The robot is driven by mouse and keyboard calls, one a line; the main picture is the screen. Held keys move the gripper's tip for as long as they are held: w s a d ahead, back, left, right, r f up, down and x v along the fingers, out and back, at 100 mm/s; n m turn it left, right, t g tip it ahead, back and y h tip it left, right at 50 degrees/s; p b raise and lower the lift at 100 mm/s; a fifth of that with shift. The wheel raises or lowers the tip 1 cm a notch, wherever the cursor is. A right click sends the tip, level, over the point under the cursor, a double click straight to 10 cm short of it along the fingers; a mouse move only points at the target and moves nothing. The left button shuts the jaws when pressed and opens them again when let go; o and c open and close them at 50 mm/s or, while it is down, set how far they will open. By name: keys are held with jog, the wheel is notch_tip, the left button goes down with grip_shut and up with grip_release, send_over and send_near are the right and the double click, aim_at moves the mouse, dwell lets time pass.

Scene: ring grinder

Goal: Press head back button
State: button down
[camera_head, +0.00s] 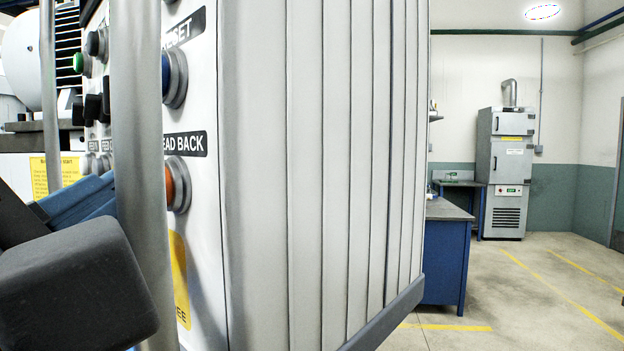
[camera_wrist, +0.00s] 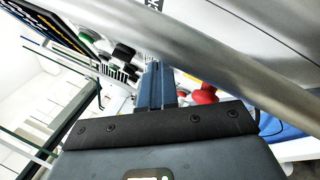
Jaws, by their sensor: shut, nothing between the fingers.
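The head back button (camera_head: 176,187) is orange in a grey collar on the light panel, under the black label (camera_head: 185,143) reading "EAD BACK". It is partly hidden by a vertical metal bar in the head view. My gripper (camera_head: 100,192) is at lower left, its blue fingers together and empty, pointing toward the panel. The bar hides the space between its fingertips and the button, so I cannot tell the gap. In the wrist view the closed fingers (camera_wrist: 155,80) show beside a red mushroom-shaped knob (camera_wrist: 206,95); I cannot tell which control that is.
The metal bar (camera_head: 143,150) stands close in front of the panel; it crosses the wrist view diagonally (camera_wrist: 200,60). A blue button (camera_head: 172,78) sits above, with a green button (camera_head: 80,63) and black knobs farther left. Open floor (camera_head: 540,275) lies at right, beside a blue bench (camera_head: 445,265).

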jog(key=shift+w+d+r+p, duration=0.2)
jog(key=shift+w+d+p, duration=0.1)
jog(key=shift+w+d, duration=0.15)
jog(key=shift+w+d+f, duration=0.1)
jog(key=shift+w+f, duration=0.05)
jog(key=shift+w, duration=0.1)
jog(key=shift+w+d, duration=0.1)
dwell(0.5)
jog(key=shift+f, duration=0.1)
dwell(0.6)
jog(key=shift+s+a+p, duration=0.4)
jog(key=shift+s+a, duration=0.35)
jog(key=shift+s, duration=0.25)
jog(key=shift+s+a, duration=0.1)
jog(key=s+a, duration=0.1)
jog(key=s, duration=0.1)
jog(key=s+a+p, duration=0.1)
jog(key=s+a, duration=0.1)
dwell(0.6)
